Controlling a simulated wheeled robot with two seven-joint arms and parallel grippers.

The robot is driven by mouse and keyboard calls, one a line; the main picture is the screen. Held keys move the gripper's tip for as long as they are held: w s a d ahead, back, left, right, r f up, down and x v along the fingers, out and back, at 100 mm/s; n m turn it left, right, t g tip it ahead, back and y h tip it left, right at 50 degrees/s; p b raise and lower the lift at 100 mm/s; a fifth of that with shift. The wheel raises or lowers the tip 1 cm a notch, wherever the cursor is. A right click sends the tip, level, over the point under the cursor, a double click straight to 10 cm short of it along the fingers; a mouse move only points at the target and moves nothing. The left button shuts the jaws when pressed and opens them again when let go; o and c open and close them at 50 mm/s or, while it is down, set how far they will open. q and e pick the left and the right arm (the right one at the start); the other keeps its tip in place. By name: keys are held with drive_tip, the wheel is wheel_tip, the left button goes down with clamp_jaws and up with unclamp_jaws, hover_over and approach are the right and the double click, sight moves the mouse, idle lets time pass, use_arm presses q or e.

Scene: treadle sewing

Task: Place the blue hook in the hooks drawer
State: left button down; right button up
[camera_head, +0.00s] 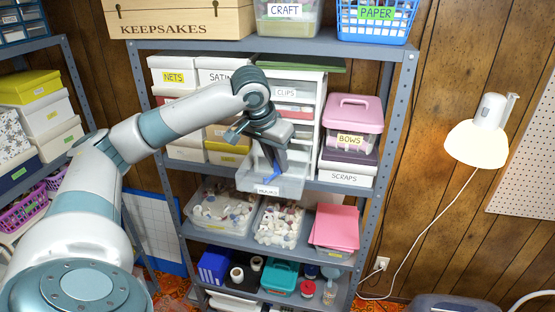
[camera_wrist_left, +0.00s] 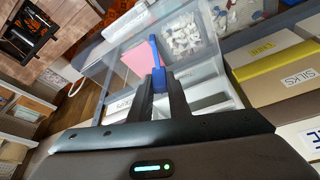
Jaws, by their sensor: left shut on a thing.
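My left gripper (camera_head: 269,162) is in front of the small drawer unit on the shelf, pointing down. It is shut on the blue hook (camera_head: 272,178), which also shows between the fingertips in the left wrist view (camera_wrist_left: 156,62). The clear hooks drawer (camera_head: 290,187) is pulled out under the gripper, its front label partly readable. The hook is over or within the drawer's opening; I cannot tell whether it touches the floor. In the left wrist view the drawer's clear walls (camera_wrist_left: 113,50) surround the hook. My right gripper is not in view.
The drawer unit has a clips drawer (camera_head: 286,93) higher up. A pink bows box (camera_head: 352,120) stands to its right and labelled boxes (camera_head: 173,78) to its left. Open bins of small pieces (camera_head: 278,222) and pink sheets (camera_head: 335,228) sit on the shelf below.

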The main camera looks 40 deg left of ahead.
use_arm(q)
drive_tip(key=shift+f, duration=0.4)
drive_tip(key=shift+f, duration=0.15)
drive_tip(key=c, duration=1.7)
unclamp_jaws()
drive_tip(key=shift+o, duration=0.2)
drive_tip(key=shift+s+r+b, duration=0.1)
drive_tip(key=shift+r+b, duration=0.2)
drive_tip(key=shift+r, duration=0.25)
drive_tip(key=b+v, duration=0.3)
drive_tip(key=v, duration=0.8)
drive_tip(key=shift+s, duration=0.1)
